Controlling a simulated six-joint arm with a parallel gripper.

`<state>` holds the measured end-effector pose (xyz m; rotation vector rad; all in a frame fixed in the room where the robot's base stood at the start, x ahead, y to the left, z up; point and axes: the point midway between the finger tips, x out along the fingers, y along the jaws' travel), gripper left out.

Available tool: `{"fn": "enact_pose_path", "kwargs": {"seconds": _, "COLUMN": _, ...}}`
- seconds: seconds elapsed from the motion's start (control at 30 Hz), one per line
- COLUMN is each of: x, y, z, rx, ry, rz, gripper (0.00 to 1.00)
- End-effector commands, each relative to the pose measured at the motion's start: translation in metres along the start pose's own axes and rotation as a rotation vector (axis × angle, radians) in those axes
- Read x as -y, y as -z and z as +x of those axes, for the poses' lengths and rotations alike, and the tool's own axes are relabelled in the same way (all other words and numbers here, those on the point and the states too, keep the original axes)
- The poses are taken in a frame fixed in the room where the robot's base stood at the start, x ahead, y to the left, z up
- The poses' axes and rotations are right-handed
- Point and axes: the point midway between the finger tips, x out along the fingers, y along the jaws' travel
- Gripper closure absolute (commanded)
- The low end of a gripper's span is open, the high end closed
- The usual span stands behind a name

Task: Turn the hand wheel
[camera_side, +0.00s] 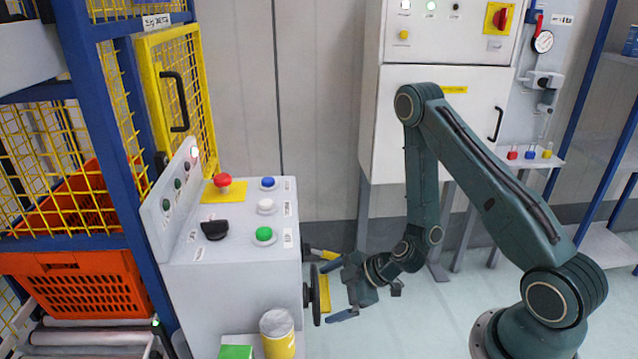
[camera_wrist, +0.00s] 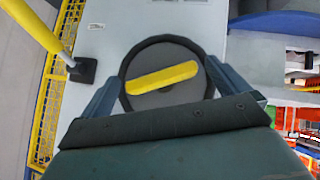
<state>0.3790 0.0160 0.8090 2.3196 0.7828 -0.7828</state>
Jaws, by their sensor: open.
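The hand wheel (camera_side: 315,297) is on the right side of the grey control console, seen edge-on in the side view. In the wrist view the hand wheel (camera_wrist: 165,98) faces me, with a black rim, a grey face and a yellow bar (camera_wrist: 160,77) across its middle. The bar slopes slightly, its right end higher. My gripper (camera_side: 326,294) is open in front of the wheel, one finger above and one below it in the side view. In the wrist view the fingers of my gripper (camera_wrist: 160,80) flank the wheel left and right. I cannot tell whether they touch the rim.
A yellow lever (camera_side: 322,253) sticks out just above the wheel; it shows at upper left in the wrist view (camera_wrist: 38,25). The console (camera_side: 235,285) carries several buttons and a black knob. A yellow can (camera_side: 278,335) and a green box (camera_side: 236,351) stand below left of the wheel.

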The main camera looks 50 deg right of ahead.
Motion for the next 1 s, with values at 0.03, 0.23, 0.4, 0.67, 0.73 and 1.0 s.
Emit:
{"fn": "enact_pose_path", "kwargs": {"seconds": 0.03, "x": -0.0018, "y": 0.0004, "z": -0.0001, "rx": -0.001, "ry": 0.01, "rz": 0.01, "gripper": 0.0}}
{"fn": "enact_pose_path", "kwargs": {"seconds": 0.23, "x": -0.0027, "y": 0.0002, "z": 0.0, "rx": -0.001, "ry": 0.073, "rz": 0.075, "gripper": 0.0}}
{"fn": "enact_pose_path", "kwargs": {"seconds": 0.4, "x": -0.0032, "y": 0.0, "z": 0.0002, "rx": -0.001, "ry": 0.13, "rz": 0.131, "gripper": 0.0}}
{"fn": "enact_pose_path", "kwargs": {"seconds": 0.67, "x": -0.0042, "y": -0.0006, "z": 0.0004, "rx": 0.0, "ry": 0.218, "rz": 0.219, "gripper": 0.0}}
{"fn": "enact_pose_path", "kwargs": {"seconds": 0.73, "x": -0.0048, "y": -0.0006, "z": 0.0006, "rx": 0.0, "ry": 0.241, "rz": 0.243, "gripper": 0.0}}
{"fn": "enact_pose_path", "kwargs": {"seconds": 1.0, "x": -0.0059, "y": -0.0013, "z": 0.001, "rx": 0.0, "ry": 0.339, "rz": 0.34, "gripper": 0.0}}
